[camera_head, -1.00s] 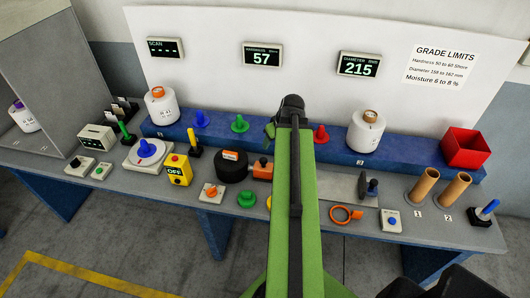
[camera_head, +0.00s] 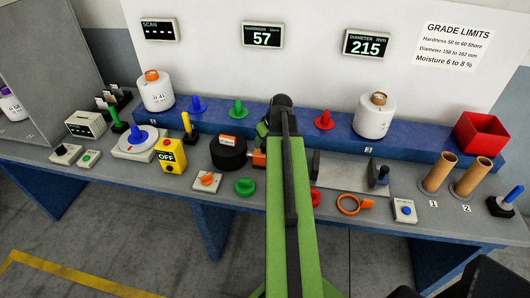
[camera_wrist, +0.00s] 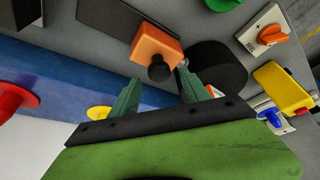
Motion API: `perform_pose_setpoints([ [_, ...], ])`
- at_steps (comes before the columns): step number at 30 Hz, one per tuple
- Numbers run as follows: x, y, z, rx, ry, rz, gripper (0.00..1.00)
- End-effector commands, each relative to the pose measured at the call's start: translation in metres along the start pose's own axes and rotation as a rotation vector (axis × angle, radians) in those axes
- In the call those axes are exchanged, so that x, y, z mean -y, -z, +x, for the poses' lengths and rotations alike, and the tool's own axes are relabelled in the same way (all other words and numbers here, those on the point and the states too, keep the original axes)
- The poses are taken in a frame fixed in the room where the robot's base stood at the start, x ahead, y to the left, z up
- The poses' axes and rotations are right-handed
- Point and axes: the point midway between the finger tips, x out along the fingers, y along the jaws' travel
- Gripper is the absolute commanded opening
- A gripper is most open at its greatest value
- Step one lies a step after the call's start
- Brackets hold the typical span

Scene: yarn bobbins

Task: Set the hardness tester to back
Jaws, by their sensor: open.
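No label marks the hardness tester itself; a wall display (camera_head: 262,36) headed hardness reads 57. An orange block (camera_wrist: 157,46) with a black round knob, possibly the tester, sits beside a black disc (camera_wrist: 219,68) in the wrist view. In the head view the block (camera_head: 259,158) is partly hidden by my arm. My gripper (camera_wrist: 160,88) is open and empty, its two green fingers apart and pointing toward the block and its knob. I cannot tell whether a finger touches the block. In the head view my gripper's fingers are mostly hidden behind my arm.
A yellow box (camera_head: 170,156) reading OFF and an orange-knobbed switch (camera_head: 207,181) stand left of the block. Colored cones, including a red one (camera_head: 324,120), and white bobbins (camera_head: 374,117) stand on the blue shelf. An orange ring (camera_head: 353,205) lies right of my arm.

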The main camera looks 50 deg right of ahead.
Motion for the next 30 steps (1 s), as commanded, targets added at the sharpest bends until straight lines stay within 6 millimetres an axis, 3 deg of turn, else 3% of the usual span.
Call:
perform_pose_setpoints([
  [1,-0.0007,-0.0022,0.0163,0.000,0.000,0.000,0.55],
  [3,-0.0007,-0.0015,0.0218,0.000,0.000,0.001,0.55],
  [12,-0.0003,0.0001,0.0213,0.000,0.000,0.001,0.55],
  [24,-0.0003,-0.0001,0.0213,0.000,0.000,0.001,0.02],
  [30,-0.0001,-0.0002,0.0213,0.001,0.001,0.001,0.00],
])
